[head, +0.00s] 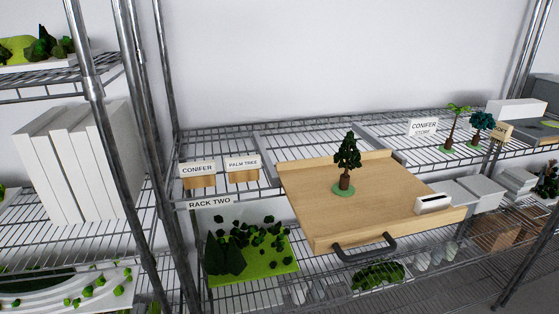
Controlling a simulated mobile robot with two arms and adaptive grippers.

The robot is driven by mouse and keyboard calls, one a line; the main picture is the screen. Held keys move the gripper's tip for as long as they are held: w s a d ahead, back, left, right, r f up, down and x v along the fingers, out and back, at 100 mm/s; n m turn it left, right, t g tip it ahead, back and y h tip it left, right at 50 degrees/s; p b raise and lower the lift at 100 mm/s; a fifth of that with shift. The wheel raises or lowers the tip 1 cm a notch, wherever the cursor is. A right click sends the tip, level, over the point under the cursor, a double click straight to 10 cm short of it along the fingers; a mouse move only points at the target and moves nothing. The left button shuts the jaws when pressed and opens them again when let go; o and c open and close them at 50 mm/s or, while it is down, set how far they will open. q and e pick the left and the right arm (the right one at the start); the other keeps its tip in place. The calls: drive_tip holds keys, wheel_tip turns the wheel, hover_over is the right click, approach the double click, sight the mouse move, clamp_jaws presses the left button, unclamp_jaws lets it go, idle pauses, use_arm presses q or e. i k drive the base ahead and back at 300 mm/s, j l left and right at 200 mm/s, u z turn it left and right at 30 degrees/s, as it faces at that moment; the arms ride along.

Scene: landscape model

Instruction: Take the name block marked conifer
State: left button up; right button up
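The name block marked conifer (198,174) stands on the left part of the wire shelf, its white label facing me above a wooden base. A second block marked palm tree (243,168) stands just to its right, a small gap apart. A white card reading conifer (423,127), with a smaller second line that is hard to read, stands farther back on the right. Neither of my grippers shows in the head view.
A wooden tray (300,205) with a dark handle sticks out right of the blocks, holding a model tree (346,160) and a white block (433,203). A rack two label (209,203) hangs on the shelf edge. Metal posts (100,120) rise at left.

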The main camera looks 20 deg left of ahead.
sight(203, 168)
drive_tip(key=u, duration=1.2)
drive_tip(key=i+j+z, duration=0.15)
drive_tip(key=z, duration=0.3)
drive_tip(key=i+j+z, duration=0.15)
drive_tip(key=j+z, duration=0.15)
drive_tip(key=z, duration=0.15)
